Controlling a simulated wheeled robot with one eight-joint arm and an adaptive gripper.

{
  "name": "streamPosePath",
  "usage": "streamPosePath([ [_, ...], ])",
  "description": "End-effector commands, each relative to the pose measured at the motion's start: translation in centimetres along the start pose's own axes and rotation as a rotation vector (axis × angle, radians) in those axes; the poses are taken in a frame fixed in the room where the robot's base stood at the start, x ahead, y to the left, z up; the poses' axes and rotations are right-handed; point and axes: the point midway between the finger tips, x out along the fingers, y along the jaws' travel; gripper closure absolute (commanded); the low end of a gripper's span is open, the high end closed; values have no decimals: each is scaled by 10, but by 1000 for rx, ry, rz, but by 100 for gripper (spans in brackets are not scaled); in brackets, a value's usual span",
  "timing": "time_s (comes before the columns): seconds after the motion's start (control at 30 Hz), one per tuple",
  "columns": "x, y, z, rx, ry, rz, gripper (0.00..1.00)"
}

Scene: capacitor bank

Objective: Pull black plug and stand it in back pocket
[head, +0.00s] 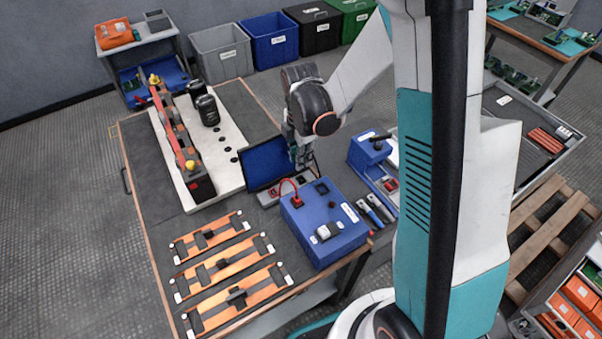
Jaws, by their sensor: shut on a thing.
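My gripper (303,163) points down at the right end of the grey socket strip (270,196), beside the dark blue screen. It is shut on what appears to be the black plug, which is mostly hidden between the fingers; I cannot tell whether the plug is still in the strip. The blue block (338,250) stands in front of the strip. Its back pocket (321,188) looks dark and empty. A red plug (297,201) with a red cable stands at the block's left side. A grey-and-black piece (327,231) lies on its front part.
The dark blue screen (265,163) stands close left of my gripper. A red-and-black bank (178,140) on a white plate is further left. Several orange frames (222,262) lie in front. A smaller blue box (368,150) is to the right.

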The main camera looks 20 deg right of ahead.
Motion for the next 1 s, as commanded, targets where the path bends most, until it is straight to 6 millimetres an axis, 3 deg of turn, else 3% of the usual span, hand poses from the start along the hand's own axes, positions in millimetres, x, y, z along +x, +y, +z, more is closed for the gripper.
streamPosePath([
  [0.2, -13, 0, 0, -6, 0, 0, 100],
  [0.57, -13, -1, 0, -7, 0, 0, 100],
  [1.0, -13, -23, 2, -6, 0, 0, 100],
])
